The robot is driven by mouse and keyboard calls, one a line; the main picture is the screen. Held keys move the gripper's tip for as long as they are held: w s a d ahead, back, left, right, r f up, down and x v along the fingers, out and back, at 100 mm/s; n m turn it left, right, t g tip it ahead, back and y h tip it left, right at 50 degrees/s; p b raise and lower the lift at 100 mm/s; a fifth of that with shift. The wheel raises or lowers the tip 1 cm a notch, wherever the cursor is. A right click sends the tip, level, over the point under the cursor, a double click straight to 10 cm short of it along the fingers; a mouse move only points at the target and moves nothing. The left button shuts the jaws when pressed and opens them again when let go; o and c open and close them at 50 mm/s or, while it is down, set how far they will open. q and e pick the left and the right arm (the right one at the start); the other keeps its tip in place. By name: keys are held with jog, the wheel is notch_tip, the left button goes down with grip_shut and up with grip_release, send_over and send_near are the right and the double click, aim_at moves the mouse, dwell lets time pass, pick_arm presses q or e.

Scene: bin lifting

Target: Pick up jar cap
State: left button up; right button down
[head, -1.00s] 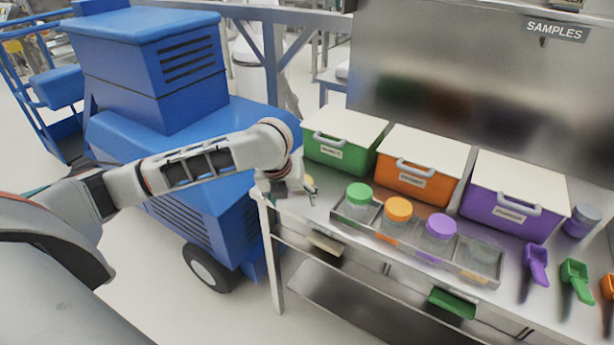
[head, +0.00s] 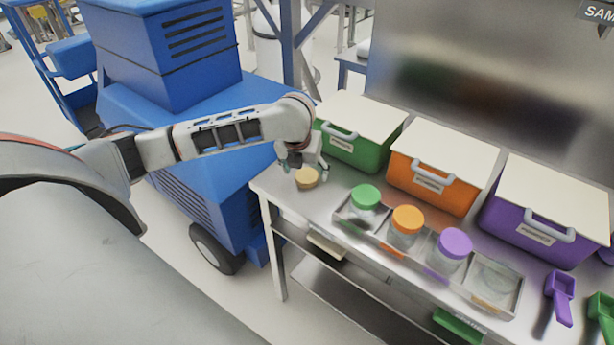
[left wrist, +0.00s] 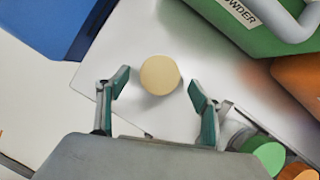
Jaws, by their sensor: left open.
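A round tan jar cap (head: 307,178) lies on the metal table near its left end. In the left wrist view the cap (left wrist: 160,75) shows from above, a little beyond and between the two fingertips. My left gripper (head: 306,174) is open and empty above the table beside the cap, and its green-padded fingers (left wrist: 160,92) stand apart on either side of it in the wrist view. No finger visibly touches the cap. My right gripper is not in view.
A tray (head: 345,222) holds jars with green (head: 365,196), orange (head: 407,219) and purple (head: 455,243) lids, right of the cap. Green (head: 350,150), orange (head: 428,190) and purple (head: 525,230) bins stand behind. A blue machine (head: 185,130) is left of the table.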

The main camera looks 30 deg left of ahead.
pick_arm(q)
jog(key=shift+x, duration=1.05)
jog(key=c, duration=0.9)
jog(key=shift+o, duration=0.2)
